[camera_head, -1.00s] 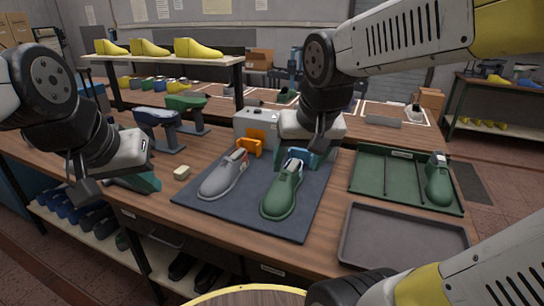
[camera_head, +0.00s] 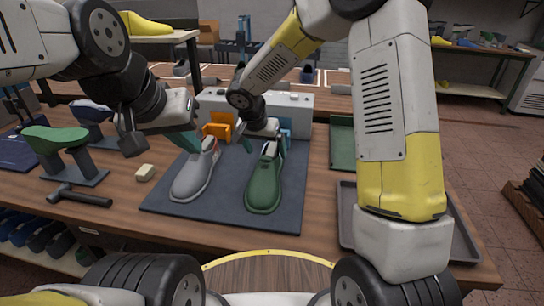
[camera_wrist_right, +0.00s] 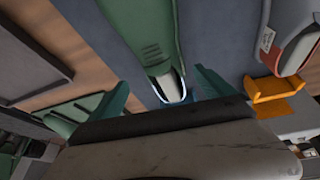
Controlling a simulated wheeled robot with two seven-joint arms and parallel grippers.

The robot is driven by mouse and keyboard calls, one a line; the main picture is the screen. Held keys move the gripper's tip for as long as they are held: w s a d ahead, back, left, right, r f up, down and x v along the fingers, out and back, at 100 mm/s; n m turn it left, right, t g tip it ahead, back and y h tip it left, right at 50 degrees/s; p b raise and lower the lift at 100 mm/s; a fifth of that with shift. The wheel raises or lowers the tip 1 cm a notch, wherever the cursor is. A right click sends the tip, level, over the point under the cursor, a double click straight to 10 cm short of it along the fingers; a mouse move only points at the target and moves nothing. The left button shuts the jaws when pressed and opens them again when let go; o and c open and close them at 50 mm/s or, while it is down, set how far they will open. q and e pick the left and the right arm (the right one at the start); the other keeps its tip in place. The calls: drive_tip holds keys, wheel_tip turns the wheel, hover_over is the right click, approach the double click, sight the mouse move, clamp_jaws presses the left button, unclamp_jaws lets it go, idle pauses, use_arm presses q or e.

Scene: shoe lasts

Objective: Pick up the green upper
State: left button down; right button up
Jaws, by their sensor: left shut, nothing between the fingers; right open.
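The green upper (camera_head: 263,186) lies on the dark blue mat (camera_head: 225,222), toe toward the front edge. My right gripper (camera_head: 267,143) is open at its heel end. In the right wrist view the heel of the green upper (camera_wrist_right: 155,45) shows between the two spread teal fingers (camera_wrist_right: 165,92); I cannot tell whether they touch it. The grey upper (camera_head: 194,174) lies to its left on the same mat. My left gripper (camera_head: 188,141) is shut and empty, near the heel end of the grey upper.
My right arm hides much of the grey tray (camera_head: 462,235) and green tray (camera_head: 342,145).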

sight(267, 159)
drive_tip(key=x, duration=0.6)
drive_tip(key=shift+w+a+f, duration=0.2)
drive_tip(key=shift+w+a, duration=0.05)
drive_tip(key=shift+w, duration=0.2)
drive_tip(key=c, duration=1.5)
